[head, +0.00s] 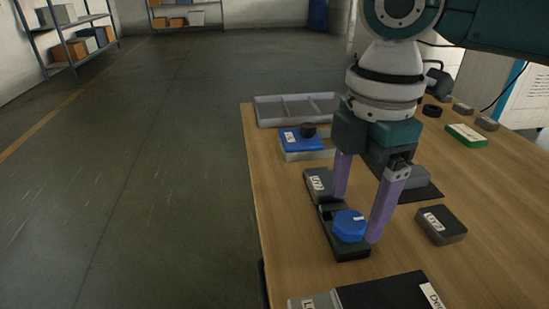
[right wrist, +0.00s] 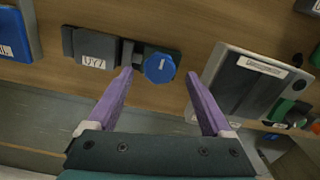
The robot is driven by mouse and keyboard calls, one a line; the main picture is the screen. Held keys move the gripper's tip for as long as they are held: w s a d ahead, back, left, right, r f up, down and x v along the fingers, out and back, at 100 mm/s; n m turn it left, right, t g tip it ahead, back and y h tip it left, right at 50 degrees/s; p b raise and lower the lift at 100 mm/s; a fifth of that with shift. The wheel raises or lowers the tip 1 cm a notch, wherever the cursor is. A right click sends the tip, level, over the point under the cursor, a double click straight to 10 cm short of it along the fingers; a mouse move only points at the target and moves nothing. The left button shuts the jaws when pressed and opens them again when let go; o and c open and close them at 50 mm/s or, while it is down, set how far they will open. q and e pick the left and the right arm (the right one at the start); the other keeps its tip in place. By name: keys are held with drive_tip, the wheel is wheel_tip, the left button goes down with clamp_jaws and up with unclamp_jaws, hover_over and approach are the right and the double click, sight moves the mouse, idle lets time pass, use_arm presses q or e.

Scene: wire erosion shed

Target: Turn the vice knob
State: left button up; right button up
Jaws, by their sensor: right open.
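The vice knob is a blue faceted knob (head: 349,225) with a small white mark. It sits on the near end of a dark vice base (head: 352,252) on the wooden table. In the right wrist view the knob (right wrist: 159,67) shows between and slightly beyond the fingertips. My left gripper is out of view.
A grey divided tray (head: 268,122) and a blue-topped box (head: 300,139) stand behind the vice. A labelled grey block (head: 441,226) lies to the right, a dark labelled box (head: 385,293) in front. The table's left edge is close to the vice.

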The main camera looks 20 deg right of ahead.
drive_tip(key=shift+f, duration=1.15)
drive_tip(key=shift+r, duration=0.1)
clamp_jaws()
